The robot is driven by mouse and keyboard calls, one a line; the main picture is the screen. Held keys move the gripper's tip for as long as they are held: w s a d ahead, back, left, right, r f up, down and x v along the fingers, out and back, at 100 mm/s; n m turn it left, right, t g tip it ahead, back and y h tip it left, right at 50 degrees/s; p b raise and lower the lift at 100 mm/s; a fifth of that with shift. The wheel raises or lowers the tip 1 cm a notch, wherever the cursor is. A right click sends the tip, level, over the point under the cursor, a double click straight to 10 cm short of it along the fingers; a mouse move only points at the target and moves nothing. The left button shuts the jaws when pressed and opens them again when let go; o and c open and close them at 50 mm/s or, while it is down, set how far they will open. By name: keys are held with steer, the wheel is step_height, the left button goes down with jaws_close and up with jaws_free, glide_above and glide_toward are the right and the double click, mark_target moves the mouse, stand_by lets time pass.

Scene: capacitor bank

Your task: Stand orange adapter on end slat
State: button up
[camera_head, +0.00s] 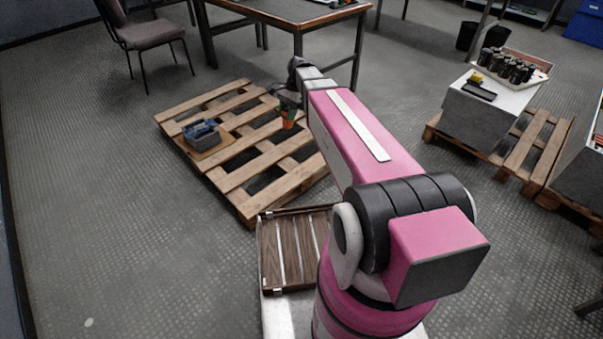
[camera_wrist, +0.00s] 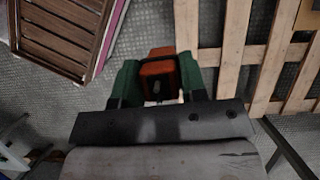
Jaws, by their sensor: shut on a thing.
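My gripper (camera_wrist: 160,76) is shut on the orange adapter (camera_wrist: 161,70), which sits between its two green fingers in the wrist view. In the head view the adapter (camera_head: 288,124) shows as a small orange patch below my gripper (camera_head: 288,113), in front of the pallet's slats. I cannot tell its height above them. The wooden pallet (camera_head: 235,178) lies on the floor with spaced slats. Its end slat (camera_head: 283,191) on the near right side is bare where it shows; my arm hides the pallet's right corner. The pallet's slats (camera_wrist: 236,50) also show in the wrist view.
A blue-grey item (camera_head: 203,131) sits on a small board on the pallet's left part. A slatted wooden tray (camera_head: 268,252) is beside my base. A table (camera_head: 285,14) and a chair (camera_head: 150,33) stand behind the pallet. Floor is clear at left.

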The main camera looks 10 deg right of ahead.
steer(key=w+a+x, duration=0.2)
steer(key=x, duration=1)
steer(key=w+a+r+x, duration=0.1)
steer(key=a+x, duration=0.2)
steer(key=x, duration=1)
steer(key=w+a+x, duration=0.2)
steer(key=x, duration=1)
steer(key=shift+m, duration=0.4)
steer(key=shift+w+d+f, duration=1.2)
steer(key=shift+d+f, duration=0.3)
steer(key=shift+f, duration=0.35)
steer(key=shift+w+d+f, duration=1.25)
steer(key=shift+d+f, duration=0.25)
steer(key=shift+f, duration=0.35)
steer(key=shift+w+d+f, duration=1.2)
steer(key=shift+d+f, duration=0.3)
steer(key=shift+f, duration=0.35)
steer(key=shift+f, duration=0.15)
steer(key=o, duration=1)
steer(key=shift+c, duration=0.2)
